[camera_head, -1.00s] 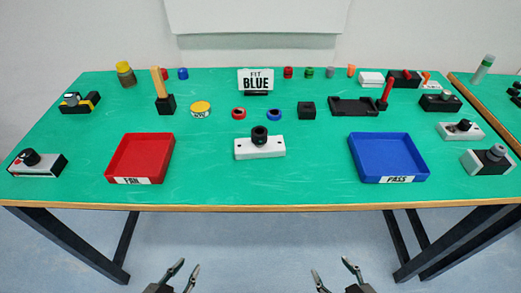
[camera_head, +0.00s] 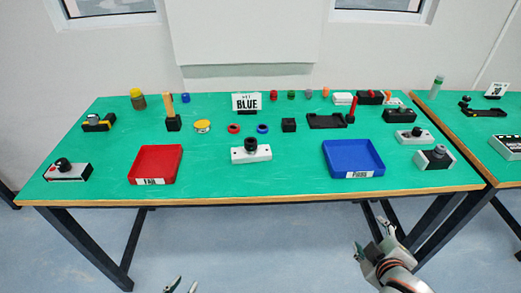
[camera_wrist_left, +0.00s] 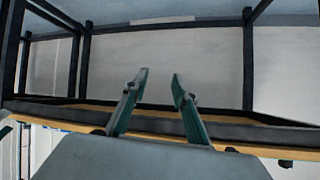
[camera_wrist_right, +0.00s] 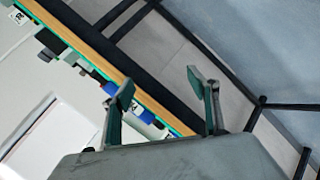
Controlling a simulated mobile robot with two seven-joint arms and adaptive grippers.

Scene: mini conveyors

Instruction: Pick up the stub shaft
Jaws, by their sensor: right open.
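I cannot tell for sure which piece is the stub shaft. Several small cylinders stand along the back of the green table (camera_head: 300,185): a red one (camera_head: 274,95), a green one (camera_head: 291,95), a grey one (camera_head: 308,94), an orange one (camera_head: 326,92) and a blue one (camera_head: 186,99). My right gripper (camera_head: 372,240) is open and empty in front of the table's front edge, at the right. My left gripper (camera_head: 182,287) is open and empty at the bottom edge of the head view, also short of the table. Both show open fingers in their wrist views.
A red tray (camera_head: 133,166) and a blue tray (camera_head: 379,158) stand near the front. A white block with a black knob (camera_head: 237,155) sits between them. A second table (camera_head: 474,122) adjoins at the right. Green tabletop is clear around the trays.

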